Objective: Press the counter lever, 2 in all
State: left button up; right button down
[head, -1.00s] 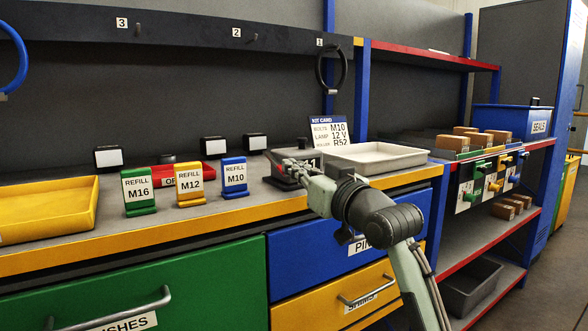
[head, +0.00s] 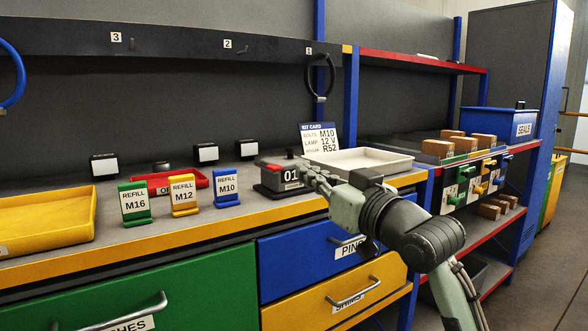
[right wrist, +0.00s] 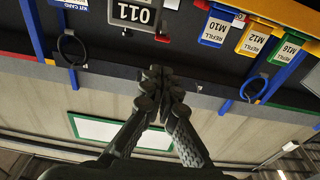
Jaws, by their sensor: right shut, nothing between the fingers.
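The counter (head: 283,179) is a dark box on the bench with a white-on-black display. In the head view the display reads "01"; its right part is behind my fingers. A red part (head: 268,164) shows on its top left. In the right wrist view the counter (right wrist: 132,14) is upside down at the top, with a small red piece (right wrist: 163,38) beside it, possibly the lever's end. My right gripper (head: 308,172) is shut and empty, at the counter's right side; its closed fingers (right wrist: 157,72) point toward the counter. Contact cannot be told. My left gripper is out of view.
A white tray (head: 360,161) lies right behind my right gripper, with the kit card (head: 319,139) standing behind. Refill cards M16 (head: 134,203), M12 (head: 183,195) and M10 (head: 227,187) stand left of the counter. A yellow tray (head: 45,235) is at far left.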

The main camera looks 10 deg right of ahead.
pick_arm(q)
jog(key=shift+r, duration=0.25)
pick_arm(e)
jog(key=shift+v, duration=1.15)
dwell(0.8)
